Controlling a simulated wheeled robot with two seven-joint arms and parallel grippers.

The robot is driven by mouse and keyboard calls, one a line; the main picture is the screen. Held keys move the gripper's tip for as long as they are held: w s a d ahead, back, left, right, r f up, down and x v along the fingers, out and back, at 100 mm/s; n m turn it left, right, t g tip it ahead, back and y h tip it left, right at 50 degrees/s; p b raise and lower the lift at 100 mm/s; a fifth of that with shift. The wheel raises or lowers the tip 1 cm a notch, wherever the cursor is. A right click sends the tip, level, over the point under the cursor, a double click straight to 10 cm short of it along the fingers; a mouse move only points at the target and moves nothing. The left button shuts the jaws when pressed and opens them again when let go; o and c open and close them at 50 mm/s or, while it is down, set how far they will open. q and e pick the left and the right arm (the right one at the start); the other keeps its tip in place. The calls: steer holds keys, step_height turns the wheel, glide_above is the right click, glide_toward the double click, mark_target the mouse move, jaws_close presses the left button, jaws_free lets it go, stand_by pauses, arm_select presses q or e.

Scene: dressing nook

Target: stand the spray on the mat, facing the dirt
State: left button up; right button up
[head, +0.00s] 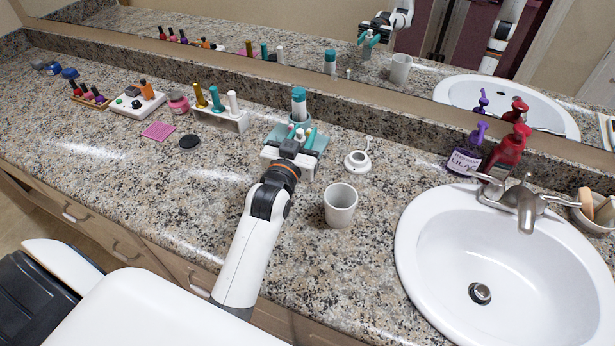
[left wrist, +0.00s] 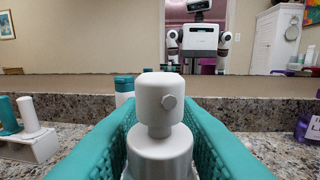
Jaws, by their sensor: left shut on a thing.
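My left gripper (head: 300,137) has teal fingers shut on the white spray (left wrist: 160,105). The spray is upright in the left wrist view, and a small round nub on its head faces the wrist camera, slightly right. Its lower part is hidden between the fingers. The gripper is over the back middle of the counter; I cannot tell if the spray touches it. A flat pink ridged square (head: 158,131), the only mat-like thing I see, lies on the counter well to the left. I cannot make out any dirt. My right gripper is not directly in view.
A teal-capped bottle (head: 299,105) stands just beyond the gripper. A grey cup (head: 340,205) and a small white stand (head: 357,161) are to its right, then soap bottles and the sink (head: 505,275). A white rack (head: 222,119) and a black disc (head: 190,141) are left.

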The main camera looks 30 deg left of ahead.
arm_select(q)
step_height(320, 180, down, 8)
steer(key=shift+b, duration=0.35)
steer(key=shift+s+f, duration=0.1)
steer(key=o, duration=1)
